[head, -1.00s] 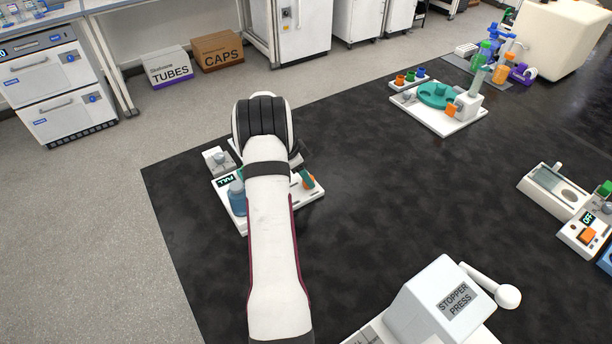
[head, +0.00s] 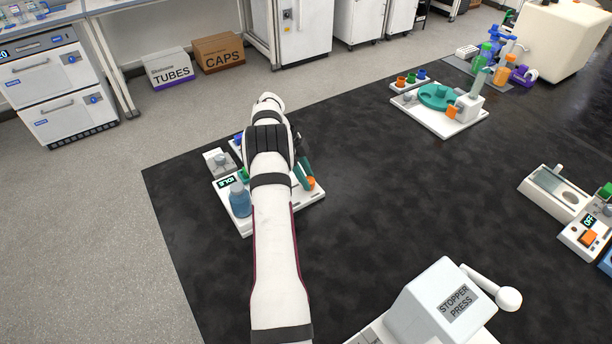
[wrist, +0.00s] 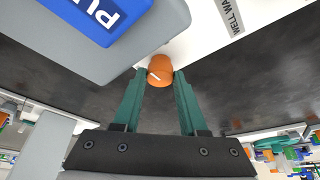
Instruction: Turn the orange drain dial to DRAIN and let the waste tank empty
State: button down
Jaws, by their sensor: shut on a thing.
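The orange dial (wrist: 160,66), a round knob with a white mark, sits between the two green fingers of my gripper (wrist: 159,74) in the wrist view. The fingers are shut on its sides. In the head view the dial (head: 310,184) shows at the lower end of a green finger, at the right side of a white station base (head: 262,219). A small display (head: 223,183) on the station reads IDLE. A blue bottle-like vessel (head: 240,199) stands at the front left of the station. My arm hides the station's middle. No DRAIN marking is legible.
In the wrist view a grey housing with a blue plate (wrist: 92,18) is close by the fingers, beside a partly cut-off WELL WA label (wrist: 228,14). The stopper press (head: 440,303) stands at the front right. The black table between stations is clear.

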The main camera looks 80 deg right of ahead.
dwell(0.4)
jog(key=shift+c, duration=2.2)
grip_release()
jog(key=v, duration=1.2)
